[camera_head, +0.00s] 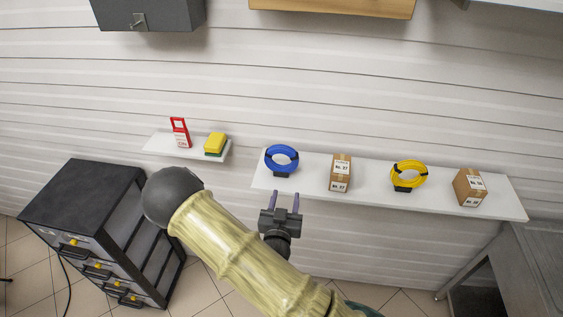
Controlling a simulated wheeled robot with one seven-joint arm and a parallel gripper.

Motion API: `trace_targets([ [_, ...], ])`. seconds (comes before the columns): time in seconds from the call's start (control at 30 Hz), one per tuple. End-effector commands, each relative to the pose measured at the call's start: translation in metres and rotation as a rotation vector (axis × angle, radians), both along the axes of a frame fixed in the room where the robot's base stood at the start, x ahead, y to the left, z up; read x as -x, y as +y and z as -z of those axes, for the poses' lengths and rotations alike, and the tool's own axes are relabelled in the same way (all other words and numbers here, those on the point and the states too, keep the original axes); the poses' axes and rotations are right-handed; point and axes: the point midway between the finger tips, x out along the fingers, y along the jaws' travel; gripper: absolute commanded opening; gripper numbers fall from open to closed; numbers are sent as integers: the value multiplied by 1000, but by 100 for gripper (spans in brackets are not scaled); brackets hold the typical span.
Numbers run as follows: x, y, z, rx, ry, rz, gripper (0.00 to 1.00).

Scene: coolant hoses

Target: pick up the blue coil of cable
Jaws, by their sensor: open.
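The blue coil of cable (269,162) stands upright at the left end of the long white shelf (385,193), on a small dark base. My gripper (284,196) is open, with its two fingers pointing up the picture toward the shelf. The fingertips show just below the coil in the picture, apart from it, with nothing between them. I cannot tell the exact depth between the fingers and the coil.
A cardboard box (341,172) stands right of the blue coil, then a yellow coil (409,176) and another box (470,187). A smaller shelf (187,150) at left holds a red tag (180,131) and a yellow-green sponge (215,143). A dark drawer cabinet (85,195) stands lower left.

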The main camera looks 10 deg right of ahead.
Motion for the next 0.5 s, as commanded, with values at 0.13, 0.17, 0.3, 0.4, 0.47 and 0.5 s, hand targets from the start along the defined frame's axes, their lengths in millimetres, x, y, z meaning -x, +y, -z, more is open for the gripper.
trace_targets([
  [0.13, -4, 1, 4, -1, -3, 1, 45],
  [0.17, -5, 1, 5, -1, -3, 1, 45],
  [0.3, -9, 1, 4, -1, -4, 0, 45],
  [0.4, -12, 1, 4, -2, -4, 0, 45],
  [0.47, -13, 1, 4, -1, -4, 0, 45],
  [0.5, -14, 0, 3, -1, -6, 1, 45],
])
